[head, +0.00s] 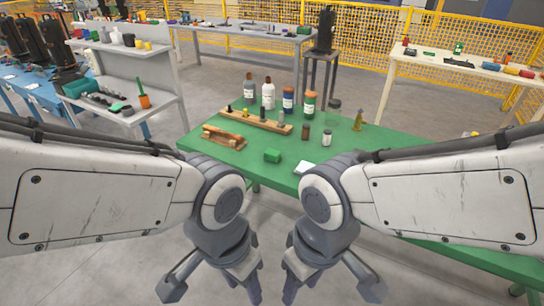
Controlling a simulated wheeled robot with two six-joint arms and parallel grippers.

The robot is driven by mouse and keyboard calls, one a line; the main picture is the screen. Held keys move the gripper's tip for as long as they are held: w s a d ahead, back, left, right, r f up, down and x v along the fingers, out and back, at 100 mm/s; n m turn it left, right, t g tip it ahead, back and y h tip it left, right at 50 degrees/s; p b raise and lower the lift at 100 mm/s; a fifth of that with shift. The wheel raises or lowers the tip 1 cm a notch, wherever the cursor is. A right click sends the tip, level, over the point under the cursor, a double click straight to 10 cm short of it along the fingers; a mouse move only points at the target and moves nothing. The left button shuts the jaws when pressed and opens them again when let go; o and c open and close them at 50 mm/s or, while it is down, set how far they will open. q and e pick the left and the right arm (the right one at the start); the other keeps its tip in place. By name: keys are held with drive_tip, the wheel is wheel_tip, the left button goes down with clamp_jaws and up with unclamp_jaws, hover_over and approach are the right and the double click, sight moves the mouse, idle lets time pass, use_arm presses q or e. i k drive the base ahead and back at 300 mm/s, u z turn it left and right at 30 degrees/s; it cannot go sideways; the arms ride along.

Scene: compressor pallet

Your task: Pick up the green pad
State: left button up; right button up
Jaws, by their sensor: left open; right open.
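A small green block (272,155), which looks like the green pad, lies on the green table (355,150) near its front edge. Nothing covers it. My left gripper (245,286) is open and empty, low in front of the table and below the pad in the picture. My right gripper (301,286) is open and empty beside it, just to the right. Both grippers point downward and are apart from the pad.
A wooden rack (252,119) and a wooden piece (223,137) stand behind the block. Several bottles (268,96) stand further back. A white pad (304,168) lies to its right, partly behind my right arm. A grey shelf bench (135,116) is at left.

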sight(273, 155)
drive_tip(key=k, duration=0.55)
drive_tip(key=u, duration=0.55)
drive_tip(key=i, duration=1.65)
drive_tip(key=z, duration=0.4)
